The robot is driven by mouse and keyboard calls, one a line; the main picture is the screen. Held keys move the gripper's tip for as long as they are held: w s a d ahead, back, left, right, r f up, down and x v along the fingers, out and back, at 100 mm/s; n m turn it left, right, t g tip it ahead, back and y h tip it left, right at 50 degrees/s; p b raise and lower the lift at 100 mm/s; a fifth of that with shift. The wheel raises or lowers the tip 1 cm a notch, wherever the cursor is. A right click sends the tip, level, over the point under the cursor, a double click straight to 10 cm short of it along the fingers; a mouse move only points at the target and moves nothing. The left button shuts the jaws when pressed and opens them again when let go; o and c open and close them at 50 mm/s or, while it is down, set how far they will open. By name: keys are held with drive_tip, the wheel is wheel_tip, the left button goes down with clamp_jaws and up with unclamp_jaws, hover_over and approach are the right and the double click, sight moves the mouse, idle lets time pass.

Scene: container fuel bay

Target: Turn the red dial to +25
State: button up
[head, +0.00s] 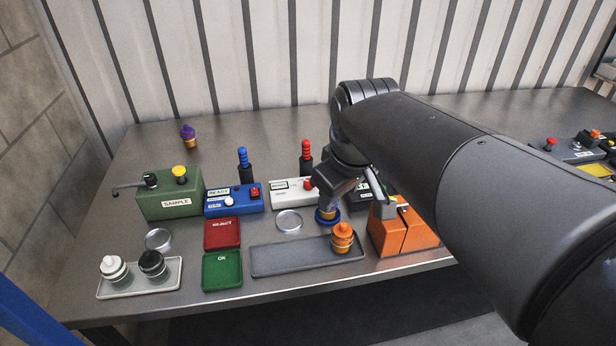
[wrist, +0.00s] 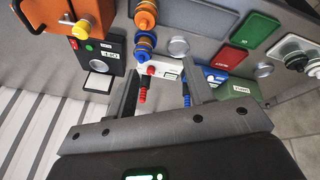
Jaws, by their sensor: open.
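The white box (head: 293,191) with a red dial (head: 309,184) stands in the middle of the row of boxes in the head view. In the wrist view the white box (wrist: 168,70) and its red dial (wrist: 151,70) show beyond the fingers. The dial's scale is too small to read. My gripper (head: 352,200) is open and empty, above the table to the right of the white box. The wrist view shows its two fingers (wrist: 161,85) spread apart, with a gap to the box. Neither finger visibly touches the dial.
Red (head: 306,155) and blue (head: 242,163) ribbed handles stand upright behind the boxes. A blue box (head: 222,207) is left of the white one. A black box (wrist: 115,68) and orange block (head: 390,238) are to the right. A grey tray (head: 285,262) lies in front.

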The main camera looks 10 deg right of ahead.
drive_tip(key=w+f+n+g, duration=0.2)
drive_tip(key=w+f+n, duration=0.2)
drive_tip(key=w+n, duration=0.65)
drive_tip(key=w+f+n+g, duration=0.2)
drive_tip(key=w+f+n, duration=0.25)
drive_tip(key=w, duration=1.05)
wheel_tip(320, 180, down, 9)
drive_tip(key=shift+a+f, duration=0.15)
drive_tip(key=c, duration=1)
